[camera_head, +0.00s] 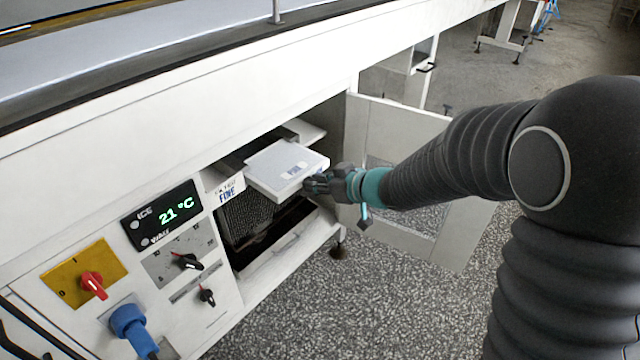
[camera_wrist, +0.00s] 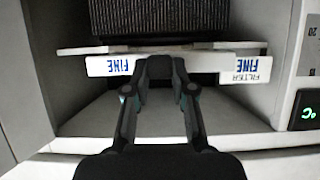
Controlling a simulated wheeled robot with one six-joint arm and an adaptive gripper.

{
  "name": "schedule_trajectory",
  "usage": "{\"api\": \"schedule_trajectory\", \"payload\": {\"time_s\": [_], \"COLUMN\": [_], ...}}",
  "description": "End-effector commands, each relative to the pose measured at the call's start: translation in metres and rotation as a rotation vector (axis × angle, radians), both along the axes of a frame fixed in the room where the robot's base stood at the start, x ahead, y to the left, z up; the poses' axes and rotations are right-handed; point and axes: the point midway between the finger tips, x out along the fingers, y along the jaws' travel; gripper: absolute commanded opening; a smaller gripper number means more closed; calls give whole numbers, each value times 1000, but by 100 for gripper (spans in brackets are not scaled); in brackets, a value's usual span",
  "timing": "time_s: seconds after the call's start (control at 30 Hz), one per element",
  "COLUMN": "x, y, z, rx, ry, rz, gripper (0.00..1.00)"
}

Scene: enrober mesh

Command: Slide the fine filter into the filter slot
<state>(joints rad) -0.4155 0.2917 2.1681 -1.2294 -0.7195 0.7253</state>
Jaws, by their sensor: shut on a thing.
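The fine filter (camera_head: 280,165) is a flat white panel with a blue FINE mark, jutting from the open cabinet bay in the head view. My gripper (camera_head: 314,184) is shut on its outer edge. In the wrist view, my gripper's fingers (camera_wrist: 160,66) close on the middle of the filter's white front edge (camera_wrist: 110,66), where FINE reads upside down. The filter slot is beside the FILTER FINE label (camera_head: 228,189) on the cabinet; that label also shows in the wrist view (camera_wrist: 247,69). The filter's inner end is hidden, so how deep it sits cannot be told.
A dark ribbed block (camera_head: 247,214) is inside the bay, below the filter. The cabinet door (camera_head: 455,225) stands open at right, behind my arm. A control panel with a 21 °C display (camera_head: 163,214) and knobs is left of the bay.

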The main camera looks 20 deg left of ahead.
Motion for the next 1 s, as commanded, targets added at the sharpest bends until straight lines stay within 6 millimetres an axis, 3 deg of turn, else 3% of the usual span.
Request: {"api": "schedule_trajectory", "payload": {"time_s": [1.0], "x": [8], "y": [20], "z": [0], "rx": [1], "ry": [0], "rz": [0], "gripper": [0]}}
